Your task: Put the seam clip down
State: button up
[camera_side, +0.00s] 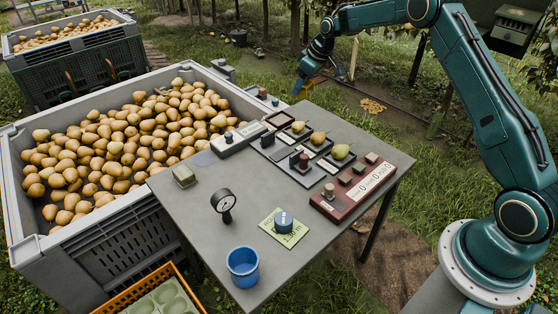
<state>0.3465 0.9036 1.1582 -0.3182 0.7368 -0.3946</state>
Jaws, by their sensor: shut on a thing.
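My gripper (302,84) is at the far side of the work, above and beyond the back edge of the grey table (310,268), near the rim of the big pear crate. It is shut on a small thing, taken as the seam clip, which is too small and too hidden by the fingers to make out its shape. A small bluish tip shows at the fingers' lower end. I cannot tell how far it is above what lies below.
The big grey crate (112,230) full of pears stands left of the table. On the table are a blue cup (243,267), a dial gauge (224,201), a green card (273,237), a red panel (332,209) and pears on trays.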

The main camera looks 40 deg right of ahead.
jog(key=w+a+n+g+y, duration=0.15)
jog(key=a+n, duration=0.45)
jog(key=a, duration=2)
jog(key=shift+t+y, duration=0.25)
notch_tip(320, 180, down, 16)
jog(key=shift+s+r, duration=0.15)
jog(key=shift+r, duration=0.1)
jog(key=shift+f, duration=0.1)
jog(key=shift+f, duration=2.05)
jog(key=shift+f, duration=0.1)
jog(key=o, duration=1)
jog(key=shift+c, duration=0.2)
